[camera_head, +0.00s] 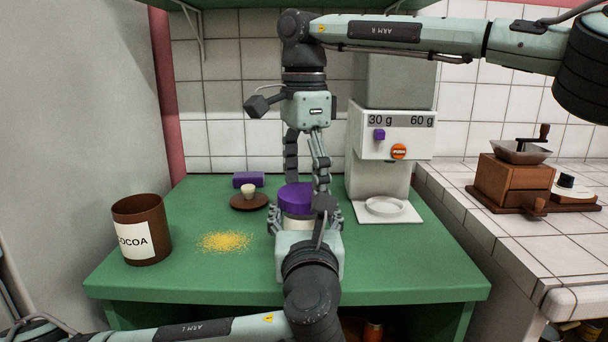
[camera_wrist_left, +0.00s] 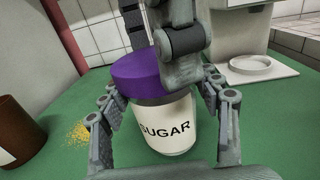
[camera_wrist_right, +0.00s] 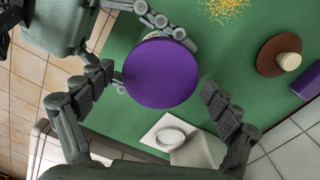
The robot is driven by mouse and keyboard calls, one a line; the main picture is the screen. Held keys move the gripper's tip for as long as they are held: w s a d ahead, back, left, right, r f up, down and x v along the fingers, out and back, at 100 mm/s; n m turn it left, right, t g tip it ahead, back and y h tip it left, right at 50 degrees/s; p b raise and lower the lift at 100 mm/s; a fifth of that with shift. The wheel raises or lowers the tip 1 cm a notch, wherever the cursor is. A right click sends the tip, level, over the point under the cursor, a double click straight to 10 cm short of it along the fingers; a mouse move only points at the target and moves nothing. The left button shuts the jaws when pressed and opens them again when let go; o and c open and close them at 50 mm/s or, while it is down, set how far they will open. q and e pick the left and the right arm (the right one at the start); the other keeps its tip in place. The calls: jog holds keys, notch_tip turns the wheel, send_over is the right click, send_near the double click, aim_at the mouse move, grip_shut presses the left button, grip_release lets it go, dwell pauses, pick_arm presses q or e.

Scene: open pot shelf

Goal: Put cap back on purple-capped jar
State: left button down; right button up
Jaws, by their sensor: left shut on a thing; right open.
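The sugar jar (camera_wrist_left: 168,128), white with a SUGAR label, stands on the green table between the fingers of my left gripper (camera_wrist_left: 163,118), which is shut on it. The purple cap (camera_head: 296,197) rests on top of the jar; a grey band shows beneath it in the left wrist view. Whether it is fully seated or slightly tilted I cannot tell. My right gripper (camera_head: 306,184) points down over the cap, open. In the right wrist view the round cap top (camera_wrist_right: 162,73) lies between its spread fingers (camera_wrist_right: 160,82), with gaps on both sides.
A brown cocoa pot (camera_head: 140,230) stands at left beside spilled yellow grains (camera_head: 225,242). A brown lid with a pale knob (camera_head: 248,201) and a purple block (camera_head: 248,180) lie behind. A dispenser (camera_head: 385,140) with a white dish (camera_head: 385,206) stands right. A coffee grinder (camera_head: 515,180) sits on the tiled counter.

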jog(key=c, duration=1.2)
jog(key=m, duration=1.1)
jog(key=shift+m, duration=0.4)
jog(key=o, duration=1.3)
jog(key=shift+r, duration=0.1)
jog(key=shift+r, duration=2.15)
